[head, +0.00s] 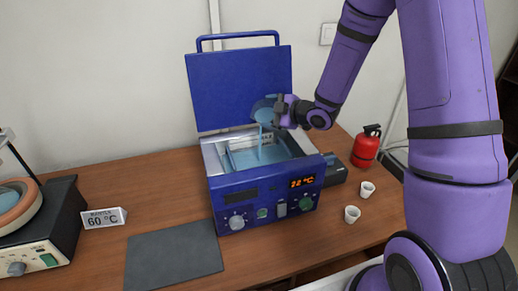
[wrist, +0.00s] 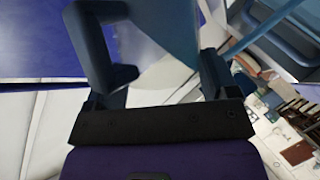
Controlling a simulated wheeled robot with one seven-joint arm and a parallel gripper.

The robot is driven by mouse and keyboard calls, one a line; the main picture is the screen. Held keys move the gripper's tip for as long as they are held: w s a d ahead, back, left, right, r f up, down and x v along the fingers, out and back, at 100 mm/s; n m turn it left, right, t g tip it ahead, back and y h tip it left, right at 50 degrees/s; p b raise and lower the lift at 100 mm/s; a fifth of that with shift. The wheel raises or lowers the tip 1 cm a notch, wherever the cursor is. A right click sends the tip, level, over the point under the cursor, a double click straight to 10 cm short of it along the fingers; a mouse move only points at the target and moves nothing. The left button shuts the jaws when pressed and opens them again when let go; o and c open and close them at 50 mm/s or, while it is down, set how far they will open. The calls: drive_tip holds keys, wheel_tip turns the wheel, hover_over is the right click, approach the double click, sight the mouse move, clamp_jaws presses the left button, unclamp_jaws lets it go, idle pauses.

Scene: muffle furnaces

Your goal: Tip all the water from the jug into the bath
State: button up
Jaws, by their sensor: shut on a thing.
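The bath (head: 222,191) is a blue box with a raised lid (head: 240,88), a steel rim and water inside; its display reads about 22 °C. The jug (head: 262,108) is translucent blue and tilted over the open bath. A thin blue stream (head: 260,142) runs from it down into the bath's water. My gripper (head: 287,110) is shut on the jug above the bath's right side. In the wrist view the jug's handle (wrist: 92,50) and body (wrist: 170,30) fill the upper middle, close to the jaws (wrist: 155,95). How much water is left in the jug cannot be seen.
A sign reading 60 °C (head: 104,217) and a dark grey mat (head: 174,256) lie left of the bath. A device with a round bowl (head: 20,205) stands far left. Two white cups (head: 352,214) and a red canister (head: 366,147) stand to the right.

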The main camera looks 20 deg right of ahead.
idle(0.4)
drive_tip(key=shift+s+a+f+n, duration=0.1)
drive_tip(key=shift+f+n, duration=0.05)
drive_tip(key=shift+n, duration=0.15)
idle(0.5)
drive_tip(key=shift+s+a+f+n+t, duration=0.1)
drive_tip(key=shift+s+f+n+t, duration=0.1)
drive_tip(key=shift+n+t, duration=0.1)
drive_tip(key=shift+s+a+f+n+t, duration=0.1)
drive_tip(key=shift+f+n+t, duration=0.15)
drive_tip(key=shift+n+t, duration=0.05)
idle(0.9)
drive_tip(key=shift+s+a+f, duration=0.1)
drive_tip(key=shift+f, duration=0.1)
drive_tip(key=shift+s+f+n+t, duration=0.15)
drive_tip(key=shift+f+n+t, duration=0.15)
drive_tip(key=shift+n, duration=0.2)
idle(0.4)
drive_tip(key=shift+s+a+f+n, duration=0.25)
drive_tip(key=shift+f+n, duration=0.1)
drive_tip(key=shift+n, duration=0.15)
idle(0.9)
drive_tip(key=shift+s+f+t, duration=0.1)
drive_tip(key=shift+f+t, duration=0.05)
drive_tip(key=shift+t, duration=0.15)
